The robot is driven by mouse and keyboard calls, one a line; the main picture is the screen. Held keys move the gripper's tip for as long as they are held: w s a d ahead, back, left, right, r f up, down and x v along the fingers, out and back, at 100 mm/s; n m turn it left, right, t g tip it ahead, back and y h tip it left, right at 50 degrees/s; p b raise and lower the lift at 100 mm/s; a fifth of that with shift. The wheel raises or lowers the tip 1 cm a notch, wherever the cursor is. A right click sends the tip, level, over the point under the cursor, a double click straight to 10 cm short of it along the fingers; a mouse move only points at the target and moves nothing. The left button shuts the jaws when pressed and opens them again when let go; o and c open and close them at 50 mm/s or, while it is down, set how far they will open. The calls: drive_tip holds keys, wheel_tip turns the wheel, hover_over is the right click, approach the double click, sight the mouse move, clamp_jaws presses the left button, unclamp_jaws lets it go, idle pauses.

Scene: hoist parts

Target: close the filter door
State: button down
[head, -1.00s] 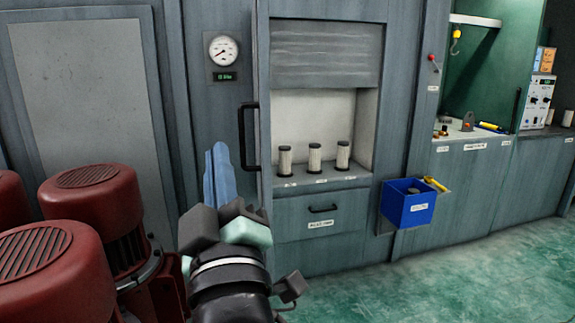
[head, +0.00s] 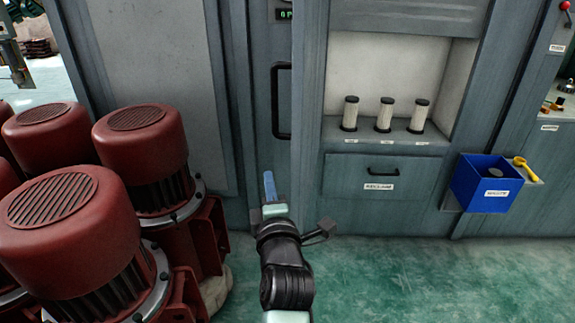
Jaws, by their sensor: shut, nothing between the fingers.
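The filter door (head: 308,120) appears as a tall grey panel standing open at the left side of the filter recess (head: 375,75), seen nearly edge-on. Its long black handle (head: 282,100) is on the left side of the panel. My gripper (head: 268,174) is shut and empty, with its blue fingers pointing up in the picture. It appears below the handle and just left of the door's lower part. It does not touch the handle; whether it touches the door is unclear. Three pale filters with dark caps (head: 384,115) stand on the recess shelf.
Several red motors (head: 145,150) crowd the left, close to my arm. A drawer (head: 383,172) is below the recess. A blue bin (head: 487,185) and a yellow tool (head: 525,168) project at the right. Green floor (head: 400,280) is free in front of the cabinet.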

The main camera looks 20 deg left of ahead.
drive_tip(key=w+d, duration=0.1)
drive_tip(key=w, duration=0.5)
idle(0.3)
drive_tip(key=shift+d+b, duration=0.25)
drive_tip(key=shift+b, duration=0.15)
